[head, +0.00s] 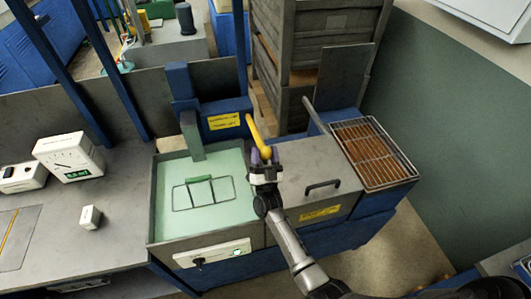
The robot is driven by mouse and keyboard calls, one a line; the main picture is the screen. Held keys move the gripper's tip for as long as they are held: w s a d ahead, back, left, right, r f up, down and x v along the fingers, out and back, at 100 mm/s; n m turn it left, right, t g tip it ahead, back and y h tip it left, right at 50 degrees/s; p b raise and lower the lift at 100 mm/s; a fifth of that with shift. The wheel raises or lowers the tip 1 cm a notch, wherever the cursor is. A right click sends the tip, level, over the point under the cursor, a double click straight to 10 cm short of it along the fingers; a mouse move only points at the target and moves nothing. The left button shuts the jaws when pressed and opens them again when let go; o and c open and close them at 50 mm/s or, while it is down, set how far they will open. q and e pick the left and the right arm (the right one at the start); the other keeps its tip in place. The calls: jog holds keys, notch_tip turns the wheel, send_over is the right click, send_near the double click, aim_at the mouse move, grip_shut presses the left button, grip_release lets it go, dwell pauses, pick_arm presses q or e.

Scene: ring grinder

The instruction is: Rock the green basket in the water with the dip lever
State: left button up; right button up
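The green basket (201,180) sits low in the pale green water (170,215) of the tank at centre left; its wire frame outline and handle show. A green hanger arm (191,135) comes down above the basket from a blue post. The yellow dip lever (256,132) stands to the right of the tank and slants down toward the front. My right gripper (263,157) is at the lever's lower end, with its fingers on either side, and looks shut on it. My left gripper is not in view.
A grey lidded box with a black handle (322,186) is right of the tank. A wire rack over a brown bed (373,151) is further right. A white meter (70,155) and a small white block (90,217) stand on the left bench. A white control panel (212,253) is on the tank's front.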

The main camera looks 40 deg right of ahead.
jog(key=o, duration=0.3)
jog(key=shift+r, duration=0.1)
jog(key=shift+o, duration=0.2)
jog(key=b+v, duration=0.1)
jog(key=v, duration=0.6)
jog(key=shift+s, duration=0.15)
jog(key=shift+a, duration=0.15)
